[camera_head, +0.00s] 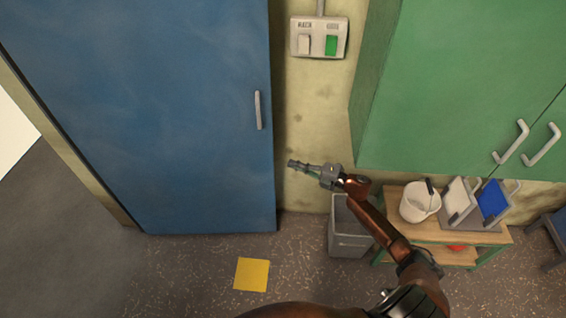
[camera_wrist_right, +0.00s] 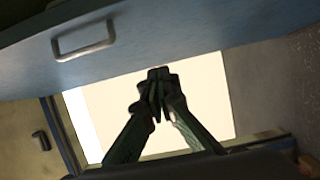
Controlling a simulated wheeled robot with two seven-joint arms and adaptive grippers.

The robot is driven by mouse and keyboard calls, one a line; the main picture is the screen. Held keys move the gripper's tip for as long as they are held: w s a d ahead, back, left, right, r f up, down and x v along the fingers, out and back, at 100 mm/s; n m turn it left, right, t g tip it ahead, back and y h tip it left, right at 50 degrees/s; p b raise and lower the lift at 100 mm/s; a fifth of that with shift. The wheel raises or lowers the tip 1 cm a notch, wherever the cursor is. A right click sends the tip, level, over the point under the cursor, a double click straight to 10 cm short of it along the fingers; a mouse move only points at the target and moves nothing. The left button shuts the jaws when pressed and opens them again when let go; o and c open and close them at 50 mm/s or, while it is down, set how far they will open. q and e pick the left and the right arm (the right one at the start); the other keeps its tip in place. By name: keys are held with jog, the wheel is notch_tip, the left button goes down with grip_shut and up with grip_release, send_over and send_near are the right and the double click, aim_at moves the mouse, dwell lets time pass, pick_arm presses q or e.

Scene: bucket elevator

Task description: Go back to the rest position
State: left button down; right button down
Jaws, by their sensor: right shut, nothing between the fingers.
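My right gripper (camera_head: 299,165) is raised in front of the beige wall, just right of the blue door's lower right edge in the head view. Its fingers are shut with nothing between them. The shut fingertips also show in the right wrist view (camera_wrist_right: 158,76), against a bright pale area. My right arm comes in from the bottom right. My left gripper is not in view.
A blue door (camera_head: 140,110) with a handle (camera_head: 258,110) fills the left. A switch box (camera_head: 319,37) is on the wall. Green cabinets (camera_head: 450,80) hang above a wooden table (camera_head: 435,232) holding a white bucket (camera_head: 419,203). A grey bin (camera_head: 347,240) and yellow square (camera_head: 251,275) are below.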

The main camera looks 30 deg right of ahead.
jog(key=shift+s+d, duration=0.15)
jog(key=shift+d, duration=0.1)
